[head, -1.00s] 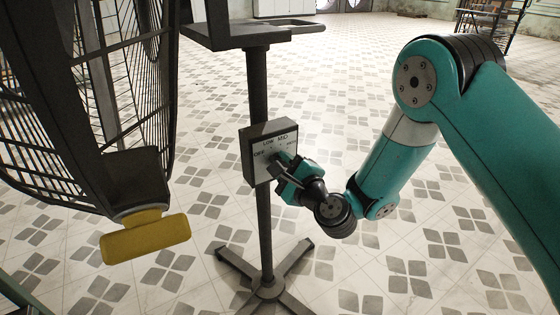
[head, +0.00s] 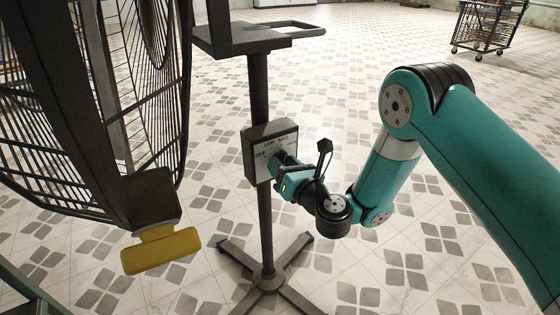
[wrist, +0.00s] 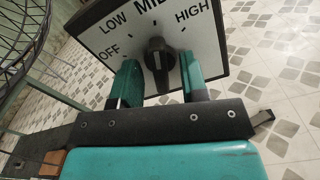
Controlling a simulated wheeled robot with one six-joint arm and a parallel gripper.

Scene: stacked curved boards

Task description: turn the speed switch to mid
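The speed switch is a dark knob (wrist: 158,62) on a pale panel (wrist: 97,38) marked OFF, LOW, MID and HIGH. The knob's white mark points up, toward the MID label. In the head view the panel is the face of a grey control box (head: 256,157) on the fan's pole, and the knob is mostly hidden by my gripper (head: 283,170). In the wrist view the teal fingers of my gripper (wrist: 160,80) stand on either side of the knob, with small gaps showing, so it looks open around the knob.
The dark fan cage (head: 60,120) with a yellow block (head: 160,251) fills the left. A dark pole (head: 265,225) rises from a cross-shaped foot (head: 268,283). A shelf (head: 245,40) sits above the box. Tiled floor is clear at right; a wheeled cart (head: 487,25) stands far back.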

